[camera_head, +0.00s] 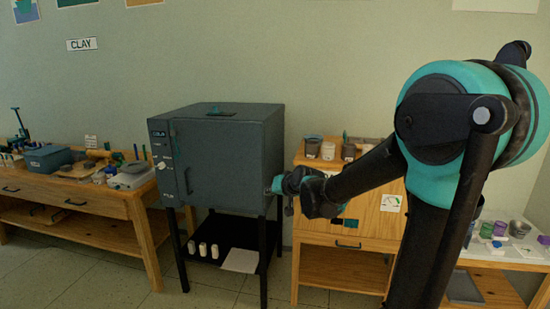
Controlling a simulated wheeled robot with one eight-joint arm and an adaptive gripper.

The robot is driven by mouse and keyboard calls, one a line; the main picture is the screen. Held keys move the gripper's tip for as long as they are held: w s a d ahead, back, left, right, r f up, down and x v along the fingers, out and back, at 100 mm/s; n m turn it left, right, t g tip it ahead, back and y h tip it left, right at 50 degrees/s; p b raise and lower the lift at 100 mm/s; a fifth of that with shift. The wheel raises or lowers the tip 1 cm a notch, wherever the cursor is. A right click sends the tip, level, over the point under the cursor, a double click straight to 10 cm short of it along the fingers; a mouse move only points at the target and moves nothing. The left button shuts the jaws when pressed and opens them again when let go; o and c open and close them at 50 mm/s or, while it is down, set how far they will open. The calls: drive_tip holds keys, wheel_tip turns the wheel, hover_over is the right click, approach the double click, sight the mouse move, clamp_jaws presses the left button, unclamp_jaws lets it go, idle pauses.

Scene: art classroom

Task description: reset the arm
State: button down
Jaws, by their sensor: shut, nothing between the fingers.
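My arm reaches from the right side of the view toward the left, with teal joints and dark links. My gripper (289,208) is small and dark at the far end of the arm, near the right side of the grey kiln (230,155). It is shut and holds nothing. The wrist partly covers it, and I cannot tell whether it touches the kiln. The kiln door is closed.
A wooden workbench (95,197) with tools and tubs stands left. A wooden cabinet (325,225) with cups on top stands behind my arm. Open floor lies at front left.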

drive_tip(key=s+d+f+g+h, duration=0.2)
drive_tip(key=s+d+f, duration=0.3)
drive_tip(key=s+d, duration=0.2)
drive_tip(key=s+d+f+g+h, duration=0.2)
drive_tip(key=s+d+f, duration=0.4)
drive_tip(key=s, duration=0.6)
drive_tip(key=s+d+f+g+h, duration=0.1)
drive_tip(key=s+d+f+h, duration=0.1)
drive_tip(key=s+d+f, duration=0.4)
drive_tip(key=s+d, duration=0.1)
drive_tip(key=s, duration=0.2)
drive_tip(key=shift+s+d+g, duration=0.25)
drive_tip(key=shift+d+g, duration=0.15)
